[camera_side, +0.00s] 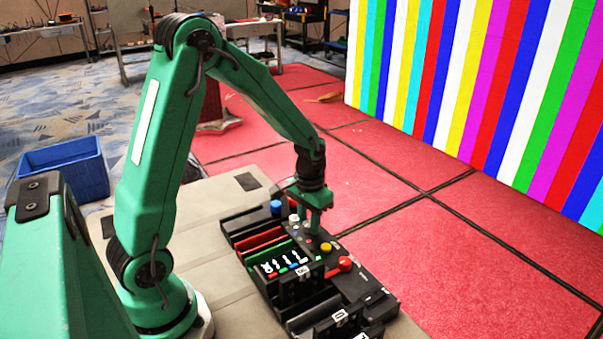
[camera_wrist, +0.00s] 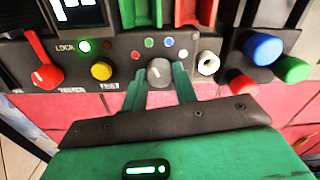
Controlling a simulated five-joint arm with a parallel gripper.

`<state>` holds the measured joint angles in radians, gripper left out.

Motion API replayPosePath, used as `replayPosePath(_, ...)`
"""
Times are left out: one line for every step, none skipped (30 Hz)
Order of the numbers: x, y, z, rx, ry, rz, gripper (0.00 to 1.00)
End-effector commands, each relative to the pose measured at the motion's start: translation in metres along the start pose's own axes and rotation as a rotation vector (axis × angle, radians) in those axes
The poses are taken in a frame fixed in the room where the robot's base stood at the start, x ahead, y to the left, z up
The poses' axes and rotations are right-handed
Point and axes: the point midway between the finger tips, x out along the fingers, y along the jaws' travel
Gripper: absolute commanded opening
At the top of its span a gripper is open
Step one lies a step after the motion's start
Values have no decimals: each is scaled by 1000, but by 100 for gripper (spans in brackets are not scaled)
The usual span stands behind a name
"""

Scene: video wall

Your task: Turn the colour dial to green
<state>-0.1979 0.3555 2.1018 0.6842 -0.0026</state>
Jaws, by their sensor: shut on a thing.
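The colour dial (camera_wrist: 160,72) is a grey round knob on the black panel, in the middle of the wrist view. Small coloured dots arc over it: red (camera_wrist: 136,55), green (camera_wrist: 149,43), blue (camera_wrist: 168,41) and white (camera_wrist: 183,53). A pale mark on the knob seems to point up and left; which dot it meets I cannot tell. My gripper (camera_wrist: 159,82) has its two green fingers on either side of the dial, shut on it. In the side view my gripper (camera_side: 316,207) reaches down to the panel and hides the dial.
Beside the dial are a yellow button (camera_wrist: 102,71), a red lever (camera_wrist: 43,74), a white knob (camera_wrist: 208,63), a blue knob (camera_wrist: 262,48) and a green knob (camera_wrist: 291,69). A green lamp (camera_wrist: 85,46) is lit. A striped video wall (camera_side: 490,85) stands behind.

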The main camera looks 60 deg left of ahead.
Motion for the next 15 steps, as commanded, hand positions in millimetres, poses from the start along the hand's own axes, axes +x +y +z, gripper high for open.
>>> replayPosePath(-1,0,0,16,0,0,6)
replayPosePath(-1,0,0,23,0,0,6)
replayPosePath(-1,0,0,32,0,0,6)
replayPosePath(-1,0,0,38,0,0,6)
replayPosePath(-1,0,0,42,0,0,6)
replayPosePath(-1,0,0,46,0,0,6)
replayPosePath(-1,0,0,48,0,0,6)
replayPosePath(-1,0,0,49,0,0,6)
replayPosePath(-1,0,0,50,0,0,6)
replayPosePath(-1,0,0,50,0,0,6)
replayPosePath(-1,0,0,50,0,0,6)
replayPosePath(-1,0,0,50,0,0,6)
replayPosePath(-1,0,0,50,0,0,6)
replayPosePath(-1,0,0,49,0,0,6)
replayPosePath(-1,0,0,49,0,0,6)
